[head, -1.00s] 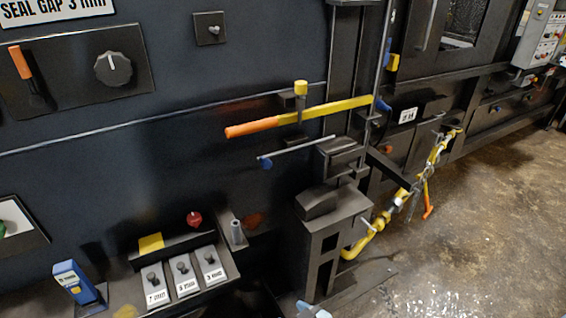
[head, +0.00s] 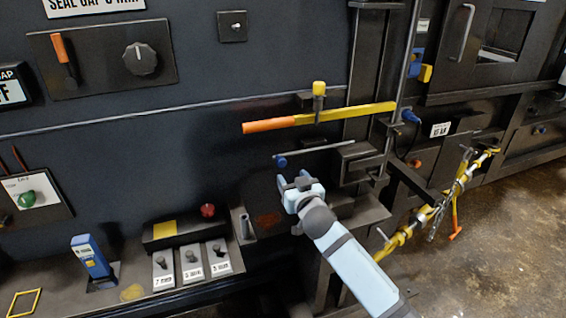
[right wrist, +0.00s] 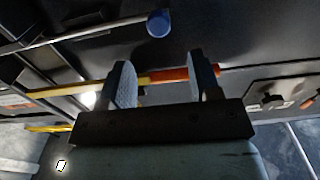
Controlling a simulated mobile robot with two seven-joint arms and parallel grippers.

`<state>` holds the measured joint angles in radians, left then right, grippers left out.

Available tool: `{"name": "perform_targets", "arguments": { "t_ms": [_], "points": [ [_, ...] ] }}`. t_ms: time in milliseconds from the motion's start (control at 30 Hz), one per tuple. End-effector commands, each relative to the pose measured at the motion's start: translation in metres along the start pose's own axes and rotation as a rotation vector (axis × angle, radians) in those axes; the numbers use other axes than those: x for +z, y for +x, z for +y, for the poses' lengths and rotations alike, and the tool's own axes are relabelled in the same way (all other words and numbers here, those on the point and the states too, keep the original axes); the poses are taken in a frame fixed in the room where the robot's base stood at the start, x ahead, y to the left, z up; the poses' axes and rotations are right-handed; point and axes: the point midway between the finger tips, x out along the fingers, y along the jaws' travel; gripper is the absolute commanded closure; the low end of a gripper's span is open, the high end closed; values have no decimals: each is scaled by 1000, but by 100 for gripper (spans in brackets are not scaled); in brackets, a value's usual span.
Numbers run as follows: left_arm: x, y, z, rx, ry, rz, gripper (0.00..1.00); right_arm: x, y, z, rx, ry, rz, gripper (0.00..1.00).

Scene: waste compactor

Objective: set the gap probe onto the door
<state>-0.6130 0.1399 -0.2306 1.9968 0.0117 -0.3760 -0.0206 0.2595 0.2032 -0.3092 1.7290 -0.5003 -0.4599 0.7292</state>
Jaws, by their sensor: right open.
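A blue handheld device with a small screen (head: 91,258), which looks like the gap probe, stands in a holder at the left of the shelf. The door is not clearly told apart from the dark front panel (head: 190,150). My right gripper (head: 294,180) is in front of the panel, right of the device and well apart from it. In the right wrist view its two fingers (right wrist: 162,80) are apart with nothing held between them. My left gripper is not in view.
Three tabs with black knobs (head: 192,264) sit on the shelf beside a red knob (head: 208,210). A yellow lever with an orange grip (head: 320,118) sticks out above my right gripper. A yellow bar and chain (head: 440,205) hang at the right.

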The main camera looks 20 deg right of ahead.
Motion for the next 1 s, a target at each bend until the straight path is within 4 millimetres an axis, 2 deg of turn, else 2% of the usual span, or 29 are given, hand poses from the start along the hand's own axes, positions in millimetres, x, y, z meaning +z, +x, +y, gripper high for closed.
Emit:
{"name": "perform_targets", "arguments": {
  "t_ms": [33, 200, 400, 567, 833, 867, 1000],
  "points": [
    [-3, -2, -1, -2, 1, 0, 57, -3, 12, 0, 1, -2, 0, 43],
    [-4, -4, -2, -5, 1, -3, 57, -2, 48, 0, 2, -2, 0, 43],
    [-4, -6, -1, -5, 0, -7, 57, -1, 76, 0, 1, -1, -1, 43],
    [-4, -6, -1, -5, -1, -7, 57, 0, 86, 0, 0, 0, 0, 43],
    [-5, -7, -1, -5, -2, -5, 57, 0, 87, 0, 0, 0, -1, 43],
    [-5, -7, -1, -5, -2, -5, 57, 0, 87, 0, 0, 0, -1, 45],
    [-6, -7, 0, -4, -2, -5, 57, 0, 87, 0, 0, 0, -1, 77]
  ]
}}
